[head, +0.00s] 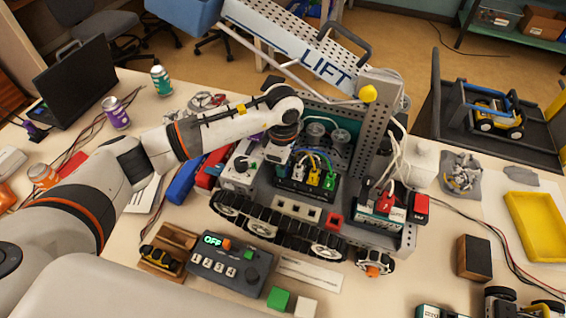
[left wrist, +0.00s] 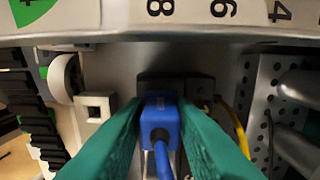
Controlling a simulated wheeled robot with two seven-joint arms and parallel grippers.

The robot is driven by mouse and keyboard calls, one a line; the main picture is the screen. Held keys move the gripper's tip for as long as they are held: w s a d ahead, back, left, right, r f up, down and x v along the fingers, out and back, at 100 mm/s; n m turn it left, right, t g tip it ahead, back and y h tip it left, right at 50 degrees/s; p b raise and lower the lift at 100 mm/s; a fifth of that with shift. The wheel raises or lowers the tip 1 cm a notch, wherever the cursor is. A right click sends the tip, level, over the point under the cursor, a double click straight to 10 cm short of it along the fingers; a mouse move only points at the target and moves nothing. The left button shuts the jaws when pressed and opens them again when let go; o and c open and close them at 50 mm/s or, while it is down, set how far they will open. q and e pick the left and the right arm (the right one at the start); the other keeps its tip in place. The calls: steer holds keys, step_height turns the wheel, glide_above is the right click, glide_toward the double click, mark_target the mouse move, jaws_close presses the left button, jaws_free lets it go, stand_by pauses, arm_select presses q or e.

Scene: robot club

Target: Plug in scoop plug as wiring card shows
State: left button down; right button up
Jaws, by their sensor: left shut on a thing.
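My left gripper (head: 279,160) reaches over the tracked robot to the left end of its black socket block (head: 303,193). In the left wrist view its green fingers (left wrist: 160,112) are shut on a blue plug (left wrist: 160,122) with a blue cable. The plug is in front of a dark socket (left wrist: 172,82); I cannot tell whether it is seated. A yellow plug (head: 313,177) and a green plug (head: 330,180) stand in the block, to the right of my gripper. I cannot make out a wiring card for certain. My right gripper is not in view.
A control box (head: 230,266) reading OFF stands in front of the tracks. The LIFT ramp (head: 310,60) and grey upright (head: 374,130) rise behind and right of the block. White cables (head: 393,155) hang at the right. A yellow tray (head: 540,225) lies far right.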

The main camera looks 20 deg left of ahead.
arm_select(q)
steer(key=shift+s+f+b, duration=0.1)
steer(key=shift+f+b, duration=0.05)
steer(key=shift+b, duration=0.15)
stand_by(0.7)
steer(key=c, duration=1.1)
jaws_free()
steer(key=shift+r+p, duration=1.35)
steer(key=shift+r, duration=1.75)
steer(key=shift+f, duration=0.1)
